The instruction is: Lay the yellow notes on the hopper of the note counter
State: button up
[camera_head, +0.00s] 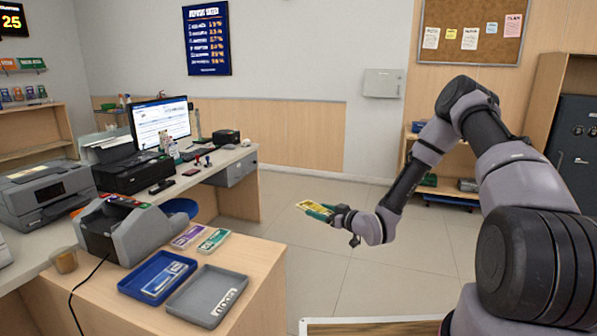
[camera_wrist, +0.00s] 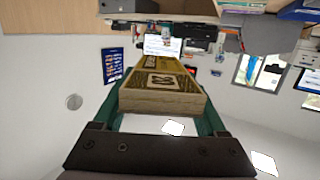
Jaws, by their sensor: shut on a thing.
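The yellow notes (camera_head: 315,207) are a thick banded stack held level in my gripper (camera_head: 318,210), in the air to the right of the counter. In the wrist view the stack (camera_wrist: 162,100) lies between the two green fingers of my gripper (camera_wrist: 160,110), which are shut on its sides. The note counter (camera_head: 125,230) is a grey machine with a dark front on the near wooden counter, left of my gripper and well apart from it. Its hopper is hard to make out from here.
A blue tray (camera_head: 134,290) and a grey tray (camera_head: 187,308) lie in front of the note counter. Purple notes (camera_head: 187,236) and green notes (camera_head: 213,240) lie beside it. The floor (camera_head: 330,270) under my gripper is clear.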

jog(key=d+r+m+t+h, duration=0.25)
jog(key=d+m+h, duration=0.2)
jog(key=d, duration=0.55)
jog(key=d+r+m+t+h, duration=0.2)
jog(key=d+r+m+h, duration=0.3)
jog(key=d, duration=0.5)
jog(key=shift+n+h, duration=0.55)
jog(key=shift+h, duration=0.1)
jog(key=s, duration=0.1)
jog(key=s+d+r, duration=0.1)
jog(key=s, duration=0.1)
jog(key=s+r, duration=0.1)
jog(key=s, duration=0.1)
jog(key=shift+s+d, duration=0.1)
jog(key=shift+d, duration=0.05)
